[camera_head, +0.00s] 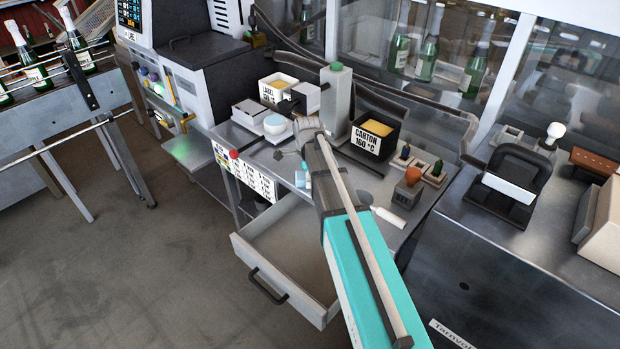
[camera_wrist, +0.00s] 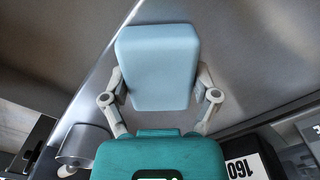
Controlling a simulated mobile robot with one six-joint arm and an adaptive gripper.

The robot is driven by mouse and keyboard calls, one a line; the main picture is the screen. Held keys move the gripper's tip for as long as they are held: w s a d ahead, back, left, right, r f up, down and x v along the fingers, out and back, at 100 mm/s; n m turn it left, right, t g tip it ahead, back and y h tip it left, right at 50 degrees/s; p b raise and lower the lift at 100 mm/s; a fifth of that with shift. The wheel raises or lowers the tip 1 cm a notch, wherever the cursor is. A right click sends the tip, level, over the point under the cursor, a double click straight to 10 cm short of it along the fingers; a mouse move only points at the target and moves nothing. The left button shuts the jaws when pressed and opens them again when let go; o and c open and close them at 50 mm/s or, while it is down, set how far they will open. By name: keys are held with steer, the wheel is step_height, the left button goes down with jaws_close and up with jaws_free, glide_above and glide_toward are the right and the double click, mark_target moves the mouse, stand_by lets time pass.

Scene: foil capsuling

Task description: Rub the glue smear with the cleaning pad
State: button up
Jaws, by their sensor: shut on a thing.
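My gripper (camera_wrist: 160,100) is shut on a light-blue block with rounded corners, which I take to be the cleaning pad (camera_wrist: 156,62). Its fingers grip the pad from both sides. In the head view a small piece of the pad (camera_head: 301,180) shows at the front edge of the grey worktop, left of my arm. My arm hides most of the gripper there. The wrist view shows grey metal behind the pad, with a pale edge running diagonally. I cannot tell whether the pad touches the surface. I cannot make out the glue smear in either view.
An open drawer (camera_head: 272,237) juts out below the worktop. A white tube (camera_head: 388,217) lies near the right front.

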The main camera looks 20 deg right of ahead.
mark_target(299, 171)
steer(key=shift+w+a, duration=0.15)
steer(key=shift+w, duration=0.05)
steer(key=shift+w+a, duration=0.5)
steer(key=shift+w, duration=0.3)
steer(key=shift+w+a, duration=0.45)
steer(key=shift+w, duration=0.3)
steer(key=shift+r+p, duration=0.15)
steer(key=shift+p, duration=0.15)
steer(key=shift+s+r+p, duration=0.1)
steer(key=shift+r+p, duration=2.75)
steer(key=shift+r, duration=0.05)
step_height(299, 171, up, 3)
steer(key=p, duration=0.3)
